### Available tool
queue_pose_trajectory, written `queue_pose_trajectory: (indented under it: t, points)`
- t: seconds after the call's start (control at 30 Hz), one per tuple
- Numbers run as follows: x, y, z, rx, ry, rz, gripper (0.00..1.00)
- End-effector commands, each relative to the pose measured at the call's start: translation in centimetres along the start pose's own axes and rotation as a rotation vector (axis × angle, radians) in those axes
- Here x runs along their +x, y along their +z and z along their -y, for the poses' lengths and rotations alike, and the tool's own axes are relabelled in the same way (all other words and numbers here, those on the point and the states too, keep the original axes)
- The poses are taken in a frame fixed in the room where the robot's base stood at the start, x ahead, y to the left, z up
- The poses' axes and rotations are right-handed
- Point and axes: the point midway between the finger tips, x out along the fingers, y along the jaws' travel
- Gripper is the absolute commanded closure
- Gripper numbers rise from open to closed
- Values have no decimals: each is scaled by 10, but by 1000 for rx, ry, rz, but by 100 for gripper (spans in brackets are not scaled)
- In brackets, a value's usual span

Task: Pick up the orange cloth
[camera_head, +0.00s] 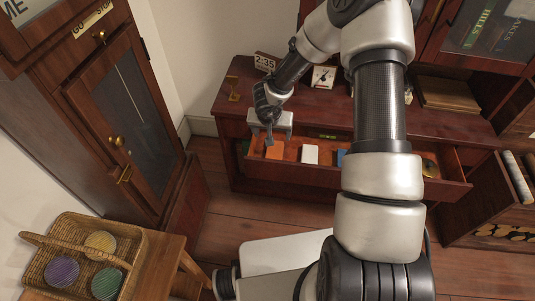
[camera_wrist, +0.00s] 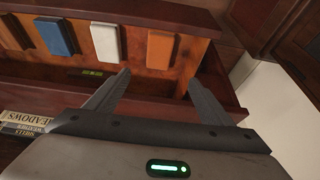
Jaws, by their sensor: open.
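The orange cloth (camera_head: 275,152) lies in an open wooden drawer (camera_head: 390,186), near the drawer's left end. It looks like a flat folded block, and in the wrist view the orange cloth (camera_wrist: 161,49) is upper middle. My gripper (camera_head: 269,136) is over the left part of the drawer, close to the cloth. In the wrist view my gripper (camera_wrist: 158,75) is open, with nothing between its fingers. The orange cloth is just beyond the fingertips, roughly centred between them. I cannot tell the exact gap to it.
A white cloth (camera_head: 310,154) and a blue one (camera_head: 341,158) lie in the same drawer; the white one (camera_wrist: 106,41) is left of the orange in the wrist view. A clock (camera_head: 266,62) and dial (camera_head: 323,77) stand on the cabinet top. A wicker basket (camera_head: 75,222) is lower left.

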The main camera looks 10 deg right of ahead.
Motion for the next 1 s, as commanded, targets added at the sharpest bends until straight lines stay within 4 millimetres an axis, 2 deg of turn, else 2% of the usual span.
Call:
queue_pose_trajectory:
  t: [0.1, 0.4, 0.5, 0.77, 1.0]
  points:
    - [30, 3, -1, 3, 0, 3, 25]
    - [92, 3, 0, 3, -2, 1, 25]
    - [104, 2, 1, 1, -3, 0, 25]
    - [118, 4, -1, 1, -2, 0, 25]
    - [152, 15, -4, 3, -2, 0, 25]
